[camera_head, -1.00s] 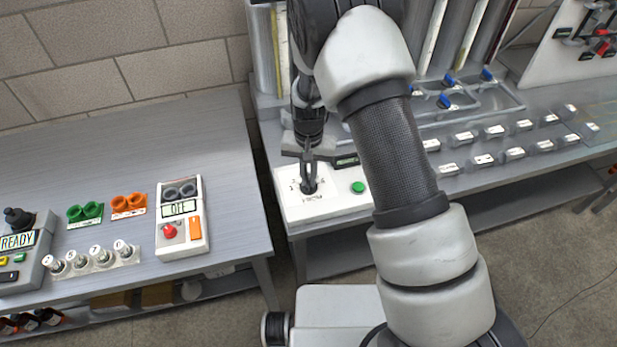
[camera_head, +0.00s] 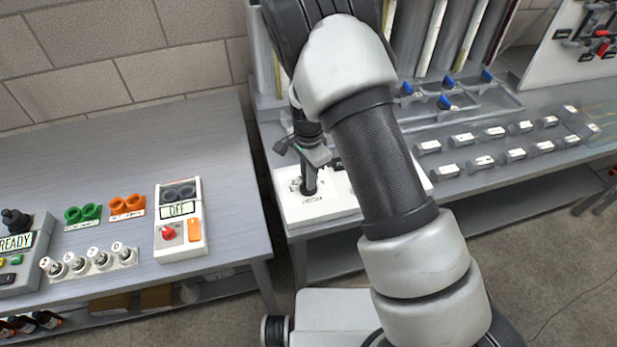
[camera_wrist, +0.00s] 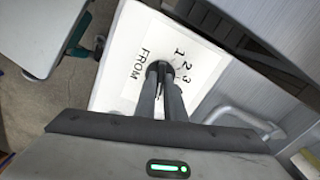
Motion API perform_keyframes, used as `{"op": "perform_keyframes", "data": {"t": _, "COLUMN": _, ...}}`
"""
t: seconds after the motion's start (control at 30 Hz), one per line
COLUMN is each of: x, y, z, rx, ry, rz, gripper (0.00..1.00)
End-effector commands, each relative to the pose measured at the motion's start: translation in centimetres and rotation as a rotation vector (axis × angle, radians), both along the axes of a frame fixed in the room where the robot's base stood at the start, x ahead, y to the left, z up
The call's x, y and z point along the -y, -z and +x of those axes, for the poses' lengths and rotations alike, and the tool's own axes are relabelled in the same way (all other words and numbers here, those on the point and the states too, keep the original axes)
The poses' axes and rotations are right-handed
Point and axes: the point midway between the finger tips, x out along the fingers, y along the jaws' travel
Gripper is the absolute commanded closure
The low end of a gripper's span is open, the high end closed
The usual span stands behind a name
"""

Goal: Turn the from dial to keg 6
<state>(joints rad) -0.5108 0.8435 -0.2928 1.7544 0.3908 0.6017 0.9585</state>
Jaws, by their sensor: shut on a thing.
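The from dial (camera_wrist: 158,68) is a dark knob on a white panel (camera_wrist: 125,58) marked FROM, with the numbers 1, 2 and 3 visible beside it in the wrist view. My gripper (camera_wrist: 164,80) is shut on the dial, its two fingers around the knob. In the head view my gripper (camera_head: 309,186) comes down on the same white panel (camera_head: 328,208) at the left end of the right-hand bench. The dial is mostly hidden by the fingers there. Other numbers and the dial's pointer are hidden or too small to read.
A white box with an OFF display (camera_head: 178,210), a red knob and an orange switch stands on the left table. Several grey labelled blocks (camera_head: 483,162) and blue-handled valves (camera_head: 445,102) stand on the right bench. My arm covers the panel's right part.

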Motion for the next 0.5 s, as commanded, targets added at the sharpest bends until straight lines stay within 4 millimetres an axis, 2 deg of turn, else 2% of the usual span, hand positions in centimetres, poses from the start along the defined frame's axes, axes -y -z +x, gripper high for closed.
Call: {"op": "perform_keyframes", "data": {"t": 0.5, "x": 0.01, "y": -0.05, "z": 0.03, "rx": 0.001, "ry": 0.074, "rz": 0.001, "gripper": 1.0}}
